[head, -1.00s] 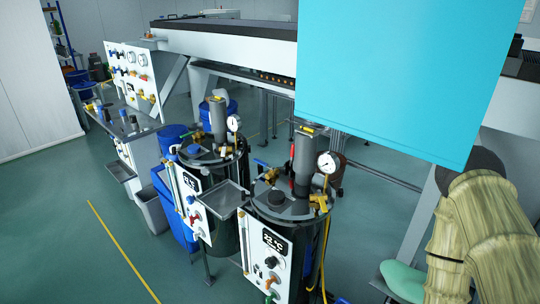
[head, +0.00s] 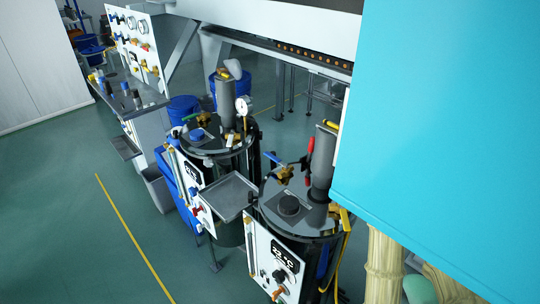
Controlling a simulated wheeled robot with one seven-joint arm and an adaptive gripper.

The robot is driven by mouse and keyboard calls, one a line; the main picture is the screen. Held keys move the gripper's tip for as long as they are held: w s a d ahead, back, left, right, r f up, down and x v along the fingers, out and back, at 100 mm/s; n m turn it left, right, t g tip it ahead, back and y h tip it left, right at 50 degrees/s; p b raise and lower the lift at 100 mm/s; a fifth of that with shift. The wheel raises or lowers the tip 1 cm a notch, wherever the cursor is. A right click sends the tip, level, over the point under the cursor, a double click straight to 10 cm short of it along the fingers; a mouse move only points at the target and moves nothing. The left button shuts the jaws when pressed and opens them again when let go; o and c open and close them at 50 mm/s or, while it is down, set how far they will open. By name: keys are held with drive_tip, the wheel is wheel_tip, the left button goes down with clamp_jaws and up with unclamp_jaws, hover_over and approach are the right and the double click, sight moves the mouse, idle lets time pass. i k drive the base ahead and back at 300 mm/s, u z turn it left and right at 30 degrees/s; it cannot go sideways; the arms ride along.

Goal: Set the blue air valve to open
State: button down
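A valve with a blue lever handle (head: 273,159) and a brass body sits on the lid of the nearer dark tank (head: 318,222). The lever slants down to the right towards the brass body; I cannot tell its setting. Smaller blue handles also show on the white wall panel (head: 128,38) at the far left, too small to read. I cannot tell from the picture which blue handle is the air valve.
A large cyan panel (head: 445,130) fills the right side and hides what is behind it. A second dark tank (head: 217,150) stands farther left, with a grey tray (head: 229,196) between the tanks. The green floor (head: 75,215) at left is clear.

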sight(278, 160)
drive_tip(key=k, duration=0.4)
drive_tip(key=u, duration=1.8)
drive_tip(key=i, duration=0.75)
drive_tip(key=z, duration=0.8)
drive_tip(key=i, duration=0.8)
drive_tip(key=z, duration=0.85)
